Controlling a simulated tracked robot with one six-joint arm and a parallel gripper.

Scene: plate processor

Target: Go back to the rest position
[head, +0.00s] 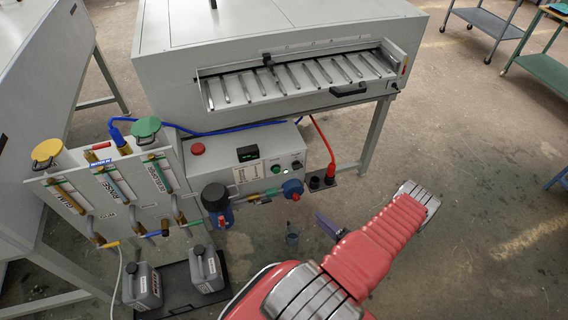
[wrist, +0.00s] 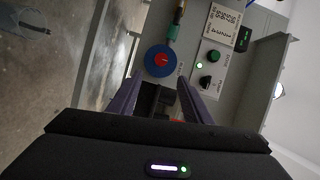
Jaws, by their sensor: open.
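My gripper (wrist: 158,82) is open, its two purple fingers apart with nothing held between them. In the wrist view it faces the control box (wrist: 228,62), with a blue round knob with a red centre (wrist: 160,61) just beyond the fingertips. I see no contact with it. In the head view a purple part of my gripper (head: 327,223) shows beside my red arm, below and right of the blue valve (head: 292,189); the rest is hidden behind the arm.
The plate processor (head: 270,60) stands behind, its slotted feed tray (head: 300,80) facing me. A panel with labelled tubes (head: 110,195) and two grey jugs (head: 143,287) stand left. A red plug and cable (head: 331,168) hang right of the control box (head: 240,165).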

